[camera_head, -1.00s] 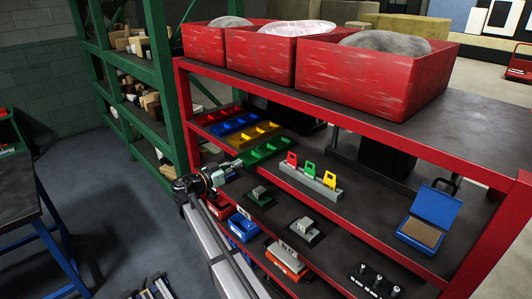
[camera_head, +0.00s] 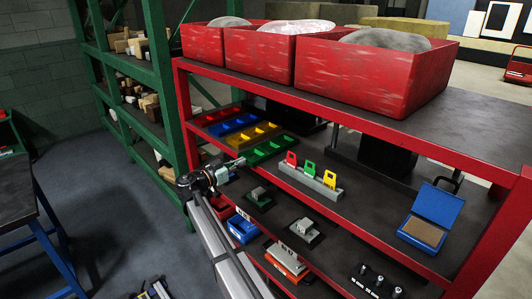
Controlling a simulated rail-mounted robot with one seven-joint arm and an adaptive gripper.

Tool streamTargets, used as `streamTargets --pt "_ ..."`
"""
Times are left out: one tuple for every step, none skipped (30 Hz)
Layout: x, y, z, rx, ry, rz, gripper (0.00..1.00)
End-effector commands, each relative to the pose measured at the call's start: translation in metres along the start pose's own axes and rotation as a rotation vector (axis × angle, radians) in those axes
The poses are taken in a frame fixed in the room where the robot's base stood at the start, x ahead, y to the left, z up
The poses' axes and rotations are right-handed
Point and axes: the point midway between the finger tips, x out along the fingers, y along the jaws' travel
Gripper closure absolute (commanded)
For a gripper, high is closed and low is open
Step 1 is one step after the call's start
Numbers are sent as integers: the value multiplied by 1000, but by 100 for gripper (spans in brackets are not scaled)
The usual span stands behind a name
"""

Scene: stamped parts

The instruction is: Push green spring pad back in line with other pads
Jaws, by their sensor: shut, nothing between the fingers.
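The green spring pad (camera_head: 309,169) stands upright in a grey holder (camera_head: 318,188) on the red rack's middle shelf. It is between the red pad (camera_head: 291,158) and the yellow pad (camera_head: 329,180). At this size I cannot tell how far the green pad is out of line with the others. My gripper (camera_head: 239,162) is shut and empty. It is left of the holder, by the front edge of the green sorting tray, apart from the pads.
Red, blue, yellow and green sorting trays (camera_head: 238,128) lie left of the holder. Small grey parts on dark bases (camera_head: 258,199) sit below and in front. An open blue box (camera_head: 423,231) is at the right. The upper shelf (camera_head: 455,118) overhangs behind.

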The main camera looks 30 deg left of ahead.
Motion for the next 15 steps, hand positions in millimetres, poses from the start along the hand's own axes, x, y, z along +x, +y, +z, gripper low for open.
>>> streamTargets --pt "0 0 0 0 0 0 100" --pt "0 0 0 0 0 0 100" --pt "0 0 0 0 0 0 100" --pt "0 0 0 0 0 0 100" --pt "0 0 0 0 0 0 100" --pt "1 0 0 0 1 0 100" --pt "1 0 0 0 1 0 100" --pt "2 0 0 0 1 0 100" --pt "2 0 0 0 1 0 100" --pt "3 0 0 0 1 0 100" --pt "4 0 1 0 1 0 100" --pt "5 0 1 1 1 0 100" --pt "6 0 1 1 1 0 100" --pt "7 0 1 1 1 0 100" --pt "9 0 1 1 1 0 100"
